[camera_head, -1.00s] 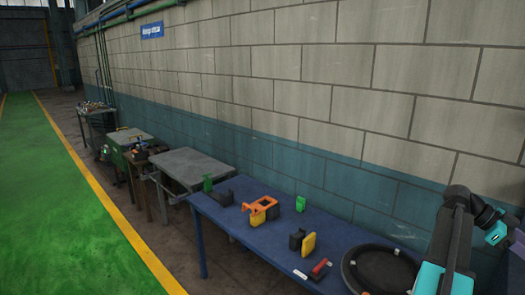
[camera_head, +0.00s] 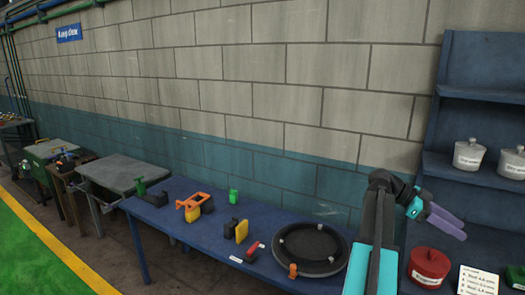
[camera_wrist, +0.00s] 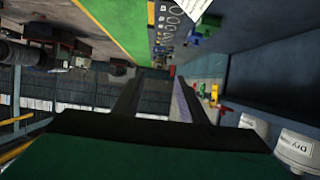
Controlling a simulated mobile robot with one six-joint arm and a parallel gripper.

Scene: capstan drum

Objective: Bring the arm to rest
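My gripper (camera_head: 464,229) is at the right in the head view, at the end of my folded teal and dark arm. Its purple fingers point right, in front of the blue shelf unit. In the wrist view its two fingers (camera_wrist: 152,80) stand apart with a gap between them, and nothing is held there. The gripper touches nothing that I can see.
A blue table (camera_head: 180,228) holds a round black disc (camera_head: 312,244), an orange part (camera_head: 193,203), a yellow block (camera_head: 241,231) and small green pieces. The blue shelf unit (camera_head: 480,60) carries grey pots (camera_head: 468,155) and a red pot (camera_head: 428,265). Green floor (camera_head: 20,265) lies clear.

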